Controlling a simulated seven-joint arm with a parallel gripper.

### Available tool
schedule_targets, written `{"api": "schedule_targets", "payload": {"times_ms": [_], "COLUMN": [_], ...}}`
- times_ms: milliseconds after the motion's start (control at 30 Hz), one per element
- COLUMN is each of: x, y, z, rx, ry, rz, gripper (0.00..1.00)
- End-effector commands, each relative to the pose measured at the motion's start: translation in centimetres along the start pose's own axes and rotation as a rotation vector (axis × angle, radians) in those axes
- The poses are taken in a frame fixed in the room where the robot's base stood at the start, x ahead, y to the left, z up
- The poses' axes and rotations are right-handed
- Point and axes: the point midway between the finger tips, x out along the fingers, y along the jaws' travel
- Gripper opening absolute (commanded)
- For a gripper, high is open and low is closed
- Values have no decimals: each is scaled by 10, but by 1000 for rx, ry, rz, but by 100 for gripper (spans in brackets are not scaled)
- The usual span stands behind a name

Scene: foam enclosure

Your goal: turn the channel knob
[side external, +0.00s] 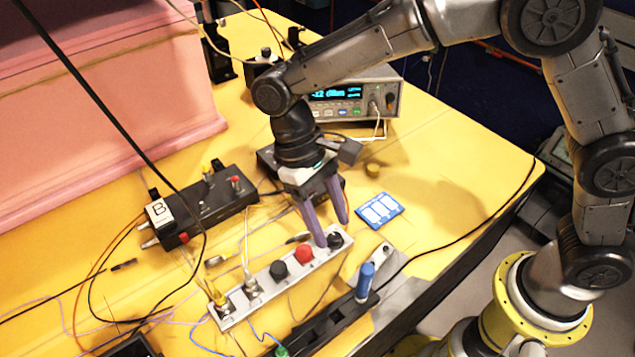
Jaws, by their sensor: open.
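A light grey control strip (257,306) lies on the yellow table. It carries a black knob (278,270), a red knob (304,254) and another black knob (335,241) at its right end. I cannot read labels that tell which is the channel knob. My gripper (332,232) points down over the strip's right end, with its two purple fingers apart. One fingertip is close to the right-hand black knob, and the other is behind and to the right of it. I cannot tell whether either touches it. No object shows held between the fingers.
A black box marked B (208,208) stands at the left. A lit instrument (352,97) is at the back. A blue card (379,209) lies right of my gripper. A blue-handled tool (365,281) stands in front, and loose cables cross the table.

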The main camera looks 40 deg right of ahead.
Motion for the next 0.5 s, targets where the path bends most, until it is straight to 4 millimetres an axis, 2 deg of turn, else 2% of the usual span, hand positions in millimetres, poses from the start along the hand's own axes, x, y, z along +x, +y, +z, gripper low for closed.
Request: {"api": "schedule_targets", "payload": {"times_ms": [300, 500], "x": [-67, -104], "y": [0, 0], "z": [-1, -1], "rx": [0, 0], "ry": [7, 5], "rz": [-2, -1], "gripper": [58, 58]}}
